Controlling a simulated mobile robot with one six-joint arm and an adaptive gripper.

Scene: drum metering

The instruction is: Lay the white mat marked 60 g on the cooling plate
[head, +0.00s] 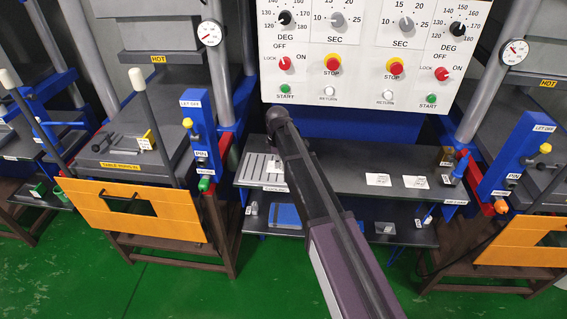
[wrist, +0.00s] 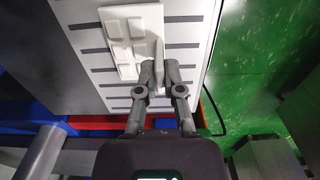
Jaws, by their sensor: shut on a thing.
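In the wrist view my gripper (wrist: 159,78) is shut on the edge of a white piece with raised pads (wrist: 122,38), which looks like the mat. It is over a pale slotted plate (wrist: 188,32), which looks like the cooling plate. I cannot tell whether the mat touches the plate or is just above it. No 60 g marking is readable. In the head view the slotted cooling plate (head: 257,165) lies at the left of the dark bench, with a label on its front edge. My arm crosses in front of the bench there, and my gripper and the held mat cannot be made out.
Two white printed cards (head: 378,179) lie on the dark bench top (head: 340,172) to the right of my arm. A control panel (head: 360,60) hangs above it. A blue item (head: 286,216) sits on the lower shelf. Presses stand at both sides. The green floor in front is clear.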

